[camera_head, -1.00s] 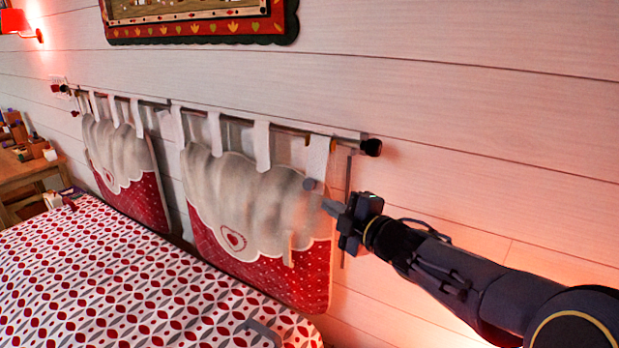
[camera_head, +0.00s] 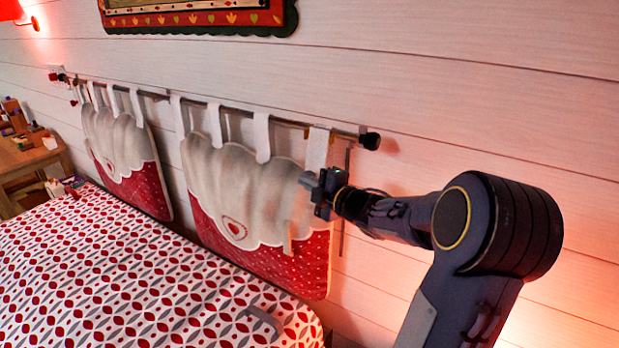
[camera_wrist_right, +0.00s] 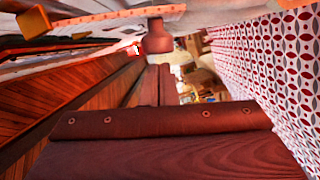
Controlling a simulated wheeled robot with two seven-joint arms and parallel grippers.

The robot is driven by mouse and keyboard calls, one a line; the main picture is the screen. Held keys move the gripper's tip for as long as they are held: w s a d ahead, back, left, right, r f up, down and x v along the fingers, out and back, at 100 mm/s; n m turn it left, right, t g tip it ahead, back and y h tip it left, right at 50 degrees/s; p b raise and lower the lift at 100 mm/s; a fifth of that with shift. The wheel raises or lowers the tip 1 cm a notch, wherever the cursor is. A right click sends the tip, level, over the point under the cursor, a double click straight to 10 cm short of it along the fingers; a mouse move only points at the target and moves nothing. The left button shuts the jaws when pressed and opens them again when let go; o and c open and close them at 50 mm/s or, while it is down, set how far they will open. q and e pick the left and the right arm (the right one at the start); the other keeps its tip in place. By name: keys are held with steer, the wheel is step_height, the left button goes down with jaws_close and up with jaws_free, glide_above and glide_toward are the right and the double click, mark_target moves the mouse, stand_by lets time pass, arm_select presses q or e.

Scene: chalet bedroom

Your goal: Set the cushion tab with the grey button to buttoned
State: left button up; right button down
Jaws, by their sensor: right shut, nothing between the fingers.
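The near cushion (camera_head: 222,175), cream over red with a heart patch, hangs by cream tabs from a dark rail (camera_head: 292,122) on the wall. Its rightmost tab (camera_head: 318,150) runs down from the rail. My right gripper (camera_head: 306,184) is shut and empty at the cushion's upper right, just below that tab. In the head view the grey button cannot be told apart from the fingertips. In the right wrist view a rounded knob (camera_wrist_right: 157,38), probably the button, shows just beyond the shut fingers (camera_wrist_right: 153,85); contact cannot be told. My left gripper is not in view.
A second cushion (camera_head: 122,150) hangs further left. The bed with its red and grey patterned cover (camera_head: 130,270) lies below. The rail ends in a black knob (camera_head: 371,141). A wooden table (camera_head: 25,158) with small items stands at the far left.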

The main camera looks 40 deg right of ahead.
steer(key=shift+w+d, duration=0.1)
steer(key=shift+d, duration=0.1)
steer(key=d+f+n+b, duration=0.1)
steer(key=b, duration=0.3)
steer(key=d+f+n+b, duration=0.1)
steer(key=b, duration=0.2)
steer(key=shift+w+d+n+t+b, duration=0.35)
steer(key=shift+d+n+t+b, duration=0.05)
